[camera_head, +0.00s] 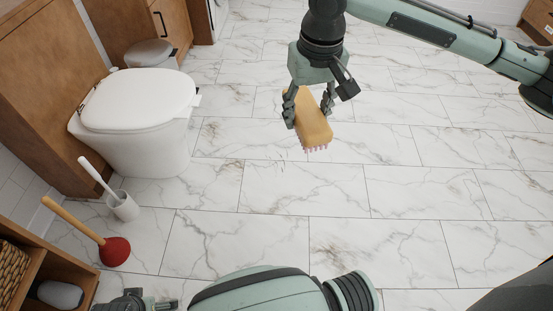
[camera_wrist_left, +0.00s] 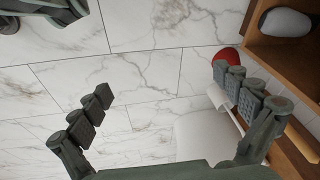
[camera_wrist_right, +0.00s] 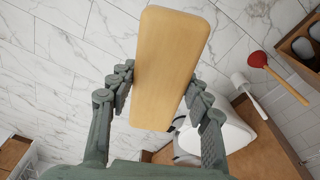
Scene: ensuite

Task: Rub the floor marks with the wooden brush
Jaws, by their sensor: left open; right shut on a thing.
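The wooden brush (camera_head: 312,122) is a tan block with pale pinkish bristles on its underside. My right gripper (camera_head: 308,113) is shut on its sides and holds it tilted over the marble floor. Whether the bristles touch the floor I cannot tell. In the right wrist view the brush's smooth back (camera_wrist_right: 168,65) fills the space between the fingers. Faint thin dark floor marks (camera_head: 283,156) show just left of the bristles; other streaks are hard to tell from the marble veins. My left gripper (camera_wrist_left: 162,92) is open and empty, low at the bottom left of the head view.
A white toilet (camera_head: 140,110) stands at the left, with a toilet brush in its holder (camera_head: 122,205) and a red plunger (camera_head: 114,251) nearby. A wooden shelf (camera_head: 45,270) is at the lower left. The tiles in the middle and right are clear.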

